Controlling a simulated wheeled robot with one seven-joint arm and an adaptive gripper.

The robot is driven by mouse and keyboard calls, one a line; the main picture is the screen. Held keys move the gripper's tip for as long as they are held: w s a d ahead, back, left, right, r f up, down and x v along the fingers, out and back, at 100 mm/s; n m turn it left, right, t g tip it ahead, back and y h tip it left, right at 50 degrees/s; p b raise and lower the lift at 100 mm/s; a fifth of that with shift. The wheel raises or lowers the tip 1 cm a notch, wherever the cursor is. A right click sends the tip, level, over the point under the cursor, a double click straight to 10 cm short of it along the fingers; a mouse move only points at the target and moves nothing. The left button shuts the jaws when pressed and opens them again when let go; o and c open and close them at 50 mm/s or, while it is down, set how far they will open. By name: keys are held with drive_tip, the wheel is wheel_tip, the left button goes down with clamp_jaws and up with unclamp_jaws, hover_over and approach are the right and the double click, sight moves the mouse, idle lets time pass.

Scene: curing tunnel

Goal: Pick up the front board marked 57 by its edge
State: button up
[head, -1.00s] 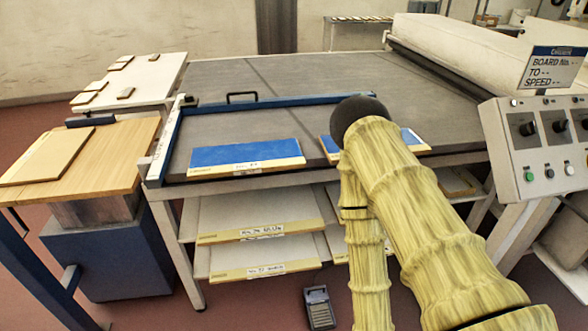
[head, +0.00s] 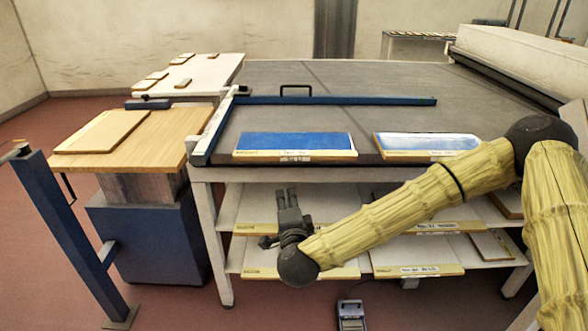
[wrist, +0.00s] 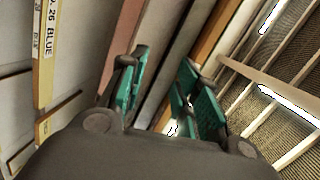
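A blue-topped board (head: 295,143) with a pale front edge and a small label lies at the front left of the grey table. A second blue and white board (head: 428,144) lies to its right. The label numbers are too small to read surely, so I cannot confirm which is 57. My gripper (head: 287,190) is below the left board, in front of the shelves, with its fingers pointing up. In the wrist view its teal finger pads (wrist: 165,88) stand apart with nothing between them. It appears clear of both boards.
The shelves under the table hold several labelled boards (head: 425,269); one edge in the wrist view reads "26 BLUE" (wrist: 47,60). A blue bar (head: 340,100) crosses the tabletop. A wooden side table (head: 100,142) and a blue post (head: 75,240) stand left. A pedal (head: 351,315) is on the floor.

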sight(295, 159)
drive_tip(key=w+d+r+m+t+h, duration=0.2)
drive_tip(key=w+r+m, duration=0.1)
drive_tip(key=r, duration=0.3)
drive_tip(key=shift+w+b, duration=0.55)
drive_tip(key=shift+w, duration=4.25)
drive_tip(key=shift+c, duration=0.5)
clamp_jaws()
drive_tip(key=shift+r, duration=0.1)
drive_tip(key=shift+r+p, duration=0.95)
drive_tip(key=shift+r, duration=0.65)
drive_tip(key=shift+f, duration=0.15)
